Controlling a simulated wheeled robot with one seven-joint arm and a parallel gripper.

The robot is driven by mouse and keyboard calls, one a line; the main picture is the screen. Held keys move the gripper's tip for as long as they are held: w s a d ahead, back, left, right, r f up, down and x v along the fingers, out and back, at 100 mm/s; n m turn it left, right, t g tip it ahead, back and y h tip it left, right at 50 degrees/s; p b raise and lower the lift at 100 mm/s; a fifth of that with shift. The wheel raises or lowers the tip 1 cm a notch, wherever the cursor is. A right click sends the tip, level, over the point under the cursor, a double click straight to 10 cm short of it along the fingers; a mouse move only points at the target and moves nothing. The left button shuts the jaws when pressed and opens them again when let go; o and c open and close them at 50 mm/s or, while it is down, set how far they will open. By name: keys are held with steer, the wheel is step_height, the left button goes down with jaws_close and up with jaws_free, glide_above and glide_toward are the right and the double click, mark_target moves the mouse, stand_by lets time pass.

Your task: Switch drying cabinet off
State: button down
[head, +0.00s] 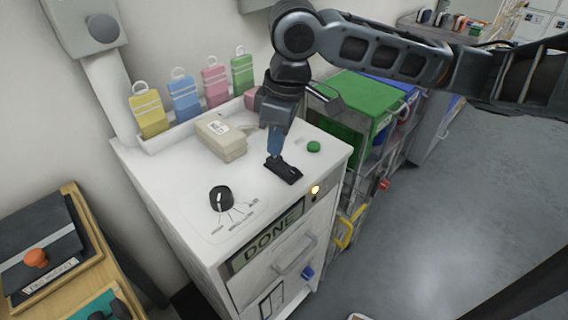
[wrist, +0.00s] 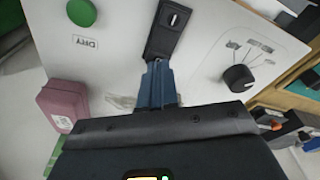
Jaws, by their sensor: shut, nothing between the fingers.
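The drying cabinet (head: 180,180) is white, with its controls on the top face. A black rocker switch (head: 285,171) sits near the middle of the top; it also shows in the wrist view (wrist: 166,30), with a small white mark. My gripper (head: 273,153) is shut and empty, pointing down. Its blue fingertips (wrist: 160,68) are at the near end of the switch in the wrist view; I cannot tell whether they touch it. A green button (head: 313,146) labelled DRY and a black dial (head: 221,198) flank the switch. The front display (head: 266,240) reads DONE, beside a lit yellow lamp (head: 315,190).
A beige box (head: 221,137) stands behind the switch. Yellow, blue, pink and green tags (head: 183,95) stand in a rack at the back. A green crate (head: 362,95) is at the right. A wooden tray (head: 75,200) is at the left. Open floor lies at the right.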

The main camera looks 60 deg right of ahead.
mark_target(277, 158)
steer(key=shift+f+b, duration=0.65)
steer(key=shift+f, duration=0.3)
stand_by(0.7)
steer(key=shift+r, duration=0.1)
steer(key=shift+r+p, duration=3.05)
steer(key=shift+r, duration=0.45)
